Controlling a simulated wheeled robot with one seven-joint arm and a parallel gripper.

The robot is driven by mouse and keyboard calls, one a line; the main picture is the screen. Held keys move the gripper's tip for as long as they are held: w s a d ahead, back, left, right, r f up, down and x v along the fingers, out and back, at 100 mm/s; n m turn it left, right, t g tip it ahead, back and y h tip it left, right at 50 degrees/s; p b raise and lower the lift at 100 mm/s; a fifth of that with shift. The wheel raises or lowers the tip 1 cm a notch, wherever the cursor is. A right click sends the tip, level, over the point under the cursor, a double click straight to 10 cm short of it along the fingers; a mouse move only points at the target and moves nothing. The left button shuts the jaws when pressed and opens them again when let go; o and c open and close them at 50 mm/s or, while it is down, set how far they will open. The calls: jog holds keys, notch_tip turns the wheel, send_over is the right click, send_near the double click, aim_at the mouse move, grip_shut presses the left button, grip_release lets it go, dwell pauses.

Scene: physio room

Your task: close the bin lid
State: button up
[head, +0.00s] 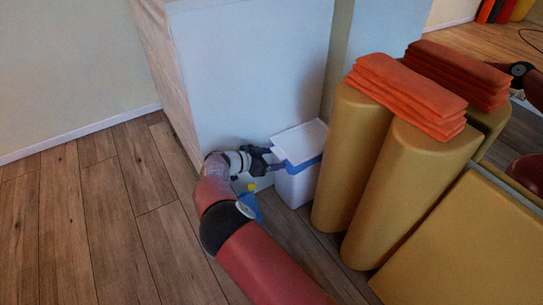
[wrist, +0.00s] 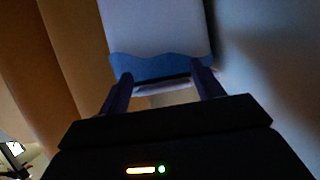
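The white bin (head: 297,187) stands on the floor against the pale wall block, with a blue band around its upper edge. Its white lid (head: 300,141) lies over the top; I cannot tell whether it is fully down. My gripper (head: 275,160) is at the bin's left side, near the upper edge. In the wrist view the bin's white wall (wrist: 155,25) and wavy blue band (wrist: 160,66) are just beyond my gripper (wrist: 165,82). Its two fingers are apart, with a pale strip showing between them. Contact with the bin is unclear.
A blue object with a yellow top (head: 250,203) is on the floor beside my arm. Tan foam rolls (head: 395,205) stand close right of the bin, bearing folded orange towels (head: 410,90). The wooden floor (head: 90,225) at left is clear.

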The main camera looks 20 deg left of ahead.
jog(key=shift+o, duration=1.1)
jog(key=shift+d+f, duration=0.1)
jog(key=shift+f, duration=0.3)
jog(key=shift+o, duration=0.7)
jog(key=shift+r, duration=0.25)
jog(key=v, duration=0.7)
jog(key=shift+s+a+p, duration=0.3)
jog(key=shift+p, duration=0.05)
